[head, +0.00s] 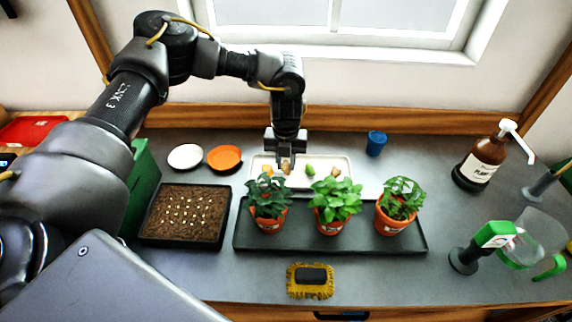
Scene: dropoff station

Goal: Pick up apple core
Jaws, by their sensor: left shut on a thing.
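My left gripper (286,152) points down over the white tray (346,158) at the back of the counter. It is shut on the apple core (287,166), a small tan-brown piece showing between and below the fingertips. Whether the core touches the tray or is just above it, I cannot tell. Other small scraps lie on the tray: an orange-yellow one (267,170) to the left, a green one (310,170) and a tan one (335,172) to the right. My right gripper is out of view.
Three potted plants (330,203) on a dark tray (415,243) stand in front of the white tray. A seed tray (186,213) and green bin (142,185) are left. A blue cup (376,142), pump bottle (484,158) and clear jug (535,240) are right. A brush (310,280) lies in front.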

